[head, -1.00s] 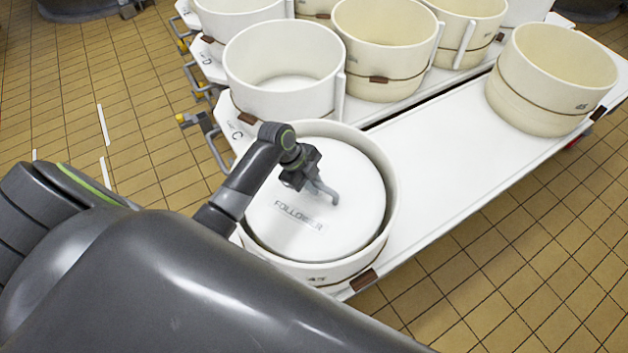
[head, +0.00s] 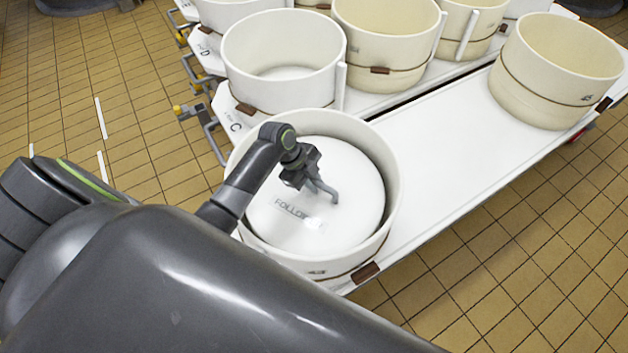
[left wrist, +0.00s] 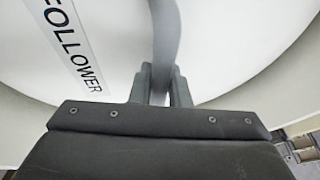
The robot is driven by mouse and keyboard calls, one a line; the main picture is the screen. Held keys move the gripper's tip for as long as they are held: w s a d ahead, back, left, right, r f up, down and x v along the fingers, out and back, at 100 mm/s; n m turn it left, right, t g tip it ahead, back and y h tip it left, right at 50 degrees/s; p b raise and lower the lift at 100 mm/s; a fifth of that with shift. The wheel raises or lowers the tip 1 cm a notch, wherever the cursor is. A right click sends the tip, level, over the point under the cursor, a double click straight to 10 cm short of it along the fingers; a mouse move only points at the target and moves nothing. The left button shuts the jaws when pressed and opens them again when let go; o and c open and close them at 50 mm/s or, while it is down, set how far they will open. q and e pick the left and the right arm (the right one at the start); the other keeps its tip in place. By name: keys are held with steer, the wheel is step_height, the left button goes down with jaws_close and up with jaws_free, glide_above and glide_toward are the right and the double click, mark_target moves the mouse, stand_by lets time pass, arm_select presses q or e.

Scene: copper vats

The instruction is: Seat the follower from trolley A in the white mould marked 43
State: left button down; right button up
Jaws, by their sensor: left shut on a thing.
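The follower (head: 345,215) is a round white disc with a grey handle and the word FOLLOWER. It lies inside a white mould (head: 392,195) at the near end of the trolley marked C, below the rim, and looks about level. A mark on the mould's near side is too small to read. My left gripper (head: 318,188) is over the disc, shut on its handle. In the left wrist view the handle (left wrist: 165,35) runs up from between the fingers (left wrist: 160,85). The arm hides part of the mould's left side. My right gripper is not in view.
A cream mould (head: 545,85) stands at the trolley's far right end, with bare white deck (head: 450,160) between. A white mould (head: 280,75) and a cream one (head: 385,50) stand on the trolley behind. Trolley handles (head: 205,125) stick out left over the tiled floor.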

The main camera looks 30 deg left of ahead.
arm_select(q)
steer(key=shift+w+f+b, duration=0.1)
steer(key=shift+f+b, duration=0.5)
stand_by(1.1)
steer(key=c, duration=1.3)
jaws_free()
steer(key=shift+s+f, duration=0.2)
steer(key=v, duration=1.7)
steer(key=shift+r+b, duration=0.3)
steer(key=shift+r, duration=0.05)
steer(key=shift+a, duration=0.1)
